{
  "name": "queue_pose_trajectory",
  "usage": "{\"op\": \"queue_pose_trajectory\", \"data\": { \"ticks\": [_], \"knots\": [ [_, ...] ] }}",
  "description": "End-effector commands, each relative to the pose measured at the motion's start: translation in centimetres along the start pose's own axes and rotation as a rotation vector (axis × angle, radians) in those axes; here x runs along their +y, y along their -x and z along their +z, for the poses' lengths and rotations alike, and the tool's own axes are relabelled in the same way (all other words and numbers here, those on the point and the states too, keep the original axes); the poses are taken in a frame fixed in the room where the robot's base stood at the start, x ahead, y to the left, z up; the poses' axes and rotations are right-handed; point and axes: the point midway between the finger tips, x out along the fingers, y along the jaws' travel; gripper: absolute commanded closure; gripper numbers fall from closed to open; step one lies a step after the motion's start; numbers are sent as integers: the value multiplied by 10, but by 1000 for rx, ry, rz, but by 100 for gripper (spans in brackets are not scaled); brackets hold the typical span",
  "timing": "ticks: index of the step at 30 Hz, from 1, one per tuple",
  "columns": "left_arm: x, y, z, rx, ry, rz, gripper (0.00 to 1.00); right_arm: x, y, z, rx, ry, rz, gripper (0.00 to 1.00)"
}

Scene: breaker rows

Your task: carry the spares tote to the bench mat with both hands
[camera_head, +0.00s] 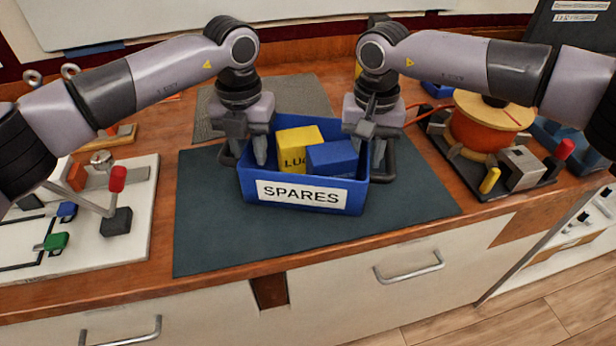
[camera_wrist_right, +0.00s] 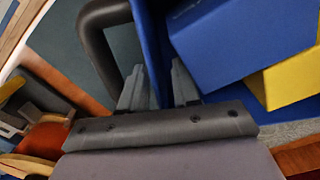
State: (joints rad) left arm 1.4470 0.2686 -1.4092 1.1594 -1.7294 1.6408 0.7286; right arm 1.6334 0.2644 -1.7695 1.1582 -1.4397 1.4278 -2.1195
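The blue spares tote (camera_head: 245,185), with a white SPARES label, stands over the dark bench mat (camera_head: 210,240); I cannot tell whether it rests on it. It holds a yellow box (camera_head: 290,150) and a blue box (camera_head: 332,158). My left gripper (camera_head: 249,155) is at the tote's left end, its fingers on either side of the wall beside a dark loop handle. My right gripper (camera_head: 372,150) is at the right end. In the right wrist view its fingers (camera_wrist_right: 158,90) straddle the blue wall (camera_wrist_right: 148,40), next to the other handle (camera_wrist_right: 88,35). Finger contact is unclear.
A grey textured pad (camera_head: 315,92) lies behind the tote. A white panel with a red-handled lever (camera_head: 118,180) is at left. An orange spool (camera_head: 480,130) and a fixture with red and yellow knobs (camera_head: 520,165) are at right. The mat's front is clear.

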Motion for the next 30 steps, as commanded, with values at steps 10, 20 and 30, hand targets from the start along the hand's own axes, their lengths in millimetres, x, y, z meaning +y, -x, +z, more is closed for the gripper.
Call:
{"op": "queue_pose_trajectory", "data": {
  "ticks": [10,20,30],
  "knots": [
    [1,54,1,-4,2,1,65,3,0,-1,1,-5,5,65],
    [0,74,0,-2,0,-1,65,2,9,-2,3,-5,3,65],
    [0,73,0,-1,-1,-1,65,1,76,-1,5,-3,1,65]
  ]
}}
